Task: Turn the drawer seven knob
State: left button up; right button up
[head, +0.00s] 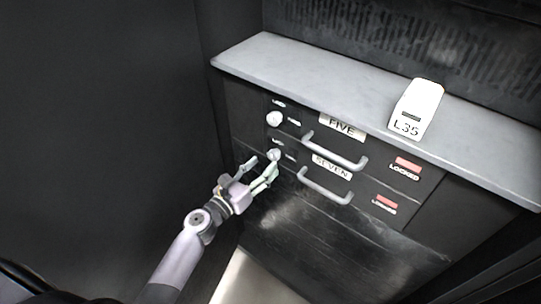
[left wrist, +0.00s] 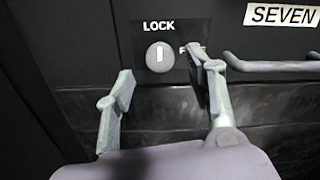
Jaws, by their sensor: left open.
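The drawer seven knob (head: 274,155) is a small round light knob on the dark front of the lower drawer, left of its handle. In the left wrist view the knob (left wrist: 160,55) has an upright white mark pointing at the word LOCK; a second word to its right is partly hidden by a finger. My left gripper (head: 262,174) is open just in front of the knob. In the left wrist view its fingers (left wrist: 160,84) stand on either side below the knob, with no clear contact. The SEVEN label (head: 331,167) sits above the drawer handle (head: 325,187). My right gripper is not in view.
Drawer five, with its own knob (head: 274,119) and handle (head: 335,152), is directly above. Red LOCKED signs (head: 386,202) mark the drawers' right side. A white L35 device (head: 417,108) stands on the grey top (head: 320,72). A dark wall is at the left.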

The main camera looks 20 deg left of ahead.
aim_at(272, 158)
pick_arm(q)
jog(key=x, duration=0.4)
jog(key=shift+w+d, duration=0.1)
jog(key=shift+w, duration=0.2)
jog(key=shift+c, duration=1.3)
jog(key=c, duration=0.9)
